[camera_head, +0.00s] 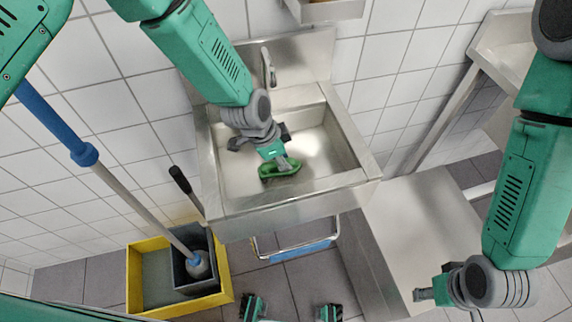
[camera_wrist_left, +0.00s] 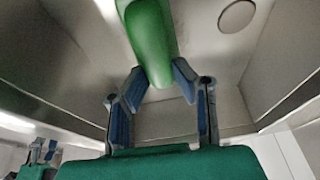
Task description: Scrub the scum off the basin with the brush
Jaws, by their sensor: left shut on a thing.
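The metal basin (camera_head: 235,185) stands against the tiled wall with a tap (camera_head: 268,68) at its back. My left gripper (camera_head: 283,158) reaches down into it, shut on a green brush (camera_head: 279,172). The brush is low in the basin; its bristles are hidden. In the left wrist view the green brush (camera_wrist_left: 148,40) sits between the blue-padded fingers of my left gripper (camera_wrist_left: 158,82). A round brownish disc (camera_wrist_left: 237,15) shows on the basin surface there; I cannot tell whether it is drain or scum. My right gripper (camera_head: 428,294) is low at the right, away from the basin; its finger opening is unclear.
A yellow mop bucket (camera_head: 140,275) with a grey insert and a blue-handled mop (camera_head: 135,205) stands left of the basin. A metal surface (camera_head: 410,220) lies to the right, with a metal counter (camera_head: 505,50) behind. A shelf (camera_head: 325,10) hangs above the tap.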

